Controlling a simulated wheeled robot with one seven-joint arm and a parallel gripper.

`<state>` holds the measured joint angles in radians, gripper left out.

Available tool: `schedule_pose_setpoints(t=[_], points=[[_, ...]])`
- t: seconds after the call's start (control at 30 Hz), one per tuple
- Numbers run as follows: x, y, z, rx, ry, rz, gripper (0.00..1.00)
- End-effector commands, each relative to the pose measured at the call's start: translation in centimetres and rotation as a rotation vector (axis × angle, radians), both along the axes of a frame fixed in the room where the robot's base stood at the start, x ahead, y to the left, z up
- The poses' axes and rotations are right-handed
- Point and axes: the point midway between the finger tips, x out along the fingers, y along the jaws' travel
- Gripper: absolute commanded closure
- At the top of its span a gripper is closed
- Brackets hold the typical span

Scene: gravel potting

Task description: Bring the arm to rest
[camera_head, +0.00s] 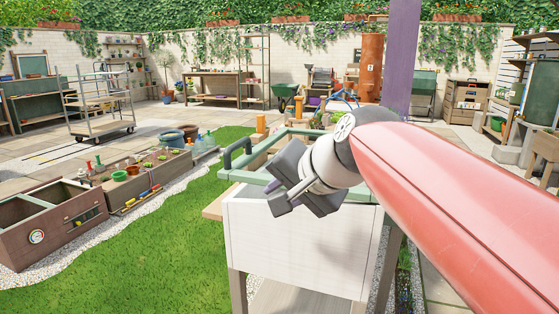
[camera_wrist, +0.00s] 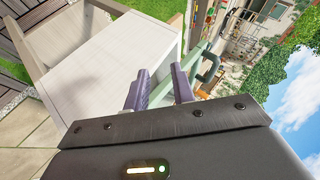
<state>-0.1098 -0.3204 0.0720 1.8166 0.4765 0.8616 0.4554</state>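My gripper (camera_head: 283,192) hangs at the end of my red arm, in front of the white potting bench (camera_head: 290,245) in the head view. It points down and to the left, near the bench's green rim (camera_head: 240,175). In the wrist view the two dark purple fingers of my gripper (camera_wrist: 160,80) stand apart with nothing between them. The bench's white panel (camera_wrist: 108,65) and part of its green rim lie beyond the fingers. I cannot tell the exact gap between gripper and bench. My arm hides part of the bench top.
A green handle (camera_head: 236,150) rises from the bench's left rim. Planter boxes (camera_head: 150,180) with pots stand left across the lawn (camera_head: 150,255). A metal cart (camera_head: 100,105) stands farther back. Open grass lies left of the bench. A purple post (camera_head: 401,60) rises behind my arm.

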Motion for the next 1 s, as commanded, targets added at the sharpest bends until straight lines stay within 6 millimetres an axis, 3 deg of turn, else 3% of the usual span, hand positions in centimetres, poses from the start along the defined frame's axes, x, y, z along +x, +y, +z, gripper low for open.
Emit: schedule_pose_setpoints(t=[0.27,0.5,0.6,0.73,1.0], points=[[-5.9,-6.3,-7.6,-0.296,0.019,0.045,0.75],[-13.7,-12.8,-17.0,-0.619,0.091,0.159,0.75],[-15.7,-14.2,-19.3,-0.691,0.115,0.2,0.75],[-16.7,-14.9,-20.6,-0.731,0.129,0.224,0.75],[-16.8,-14.9,-20.7,-0.734,0.13,0.226,0.75]])
